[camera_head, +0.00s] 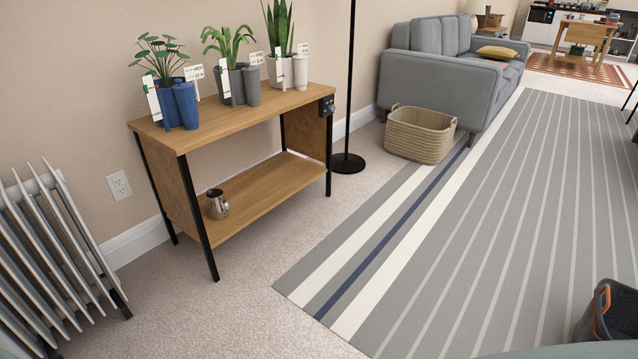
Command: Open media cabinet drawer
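I see no media cabinet or drawer that I can make out in this view. The nearest furniture is a wooden console table (245,120) with black metal legs, left of centre. It has an open lower shelf (262,190), and no drawer shows on it. My gripper is not in view, so its state and what it may hold are hidden.
Potted plants (165,65) stand on the console; a metal mug (217,204) is on its shelf. A radiator (50,250), lamp base (347,163), basket (420,135) and grey sofa (440,70) line the wall. A dark orange-trimmed object (608,312) is lower right. The striped rug (480,220) is mostly clear.

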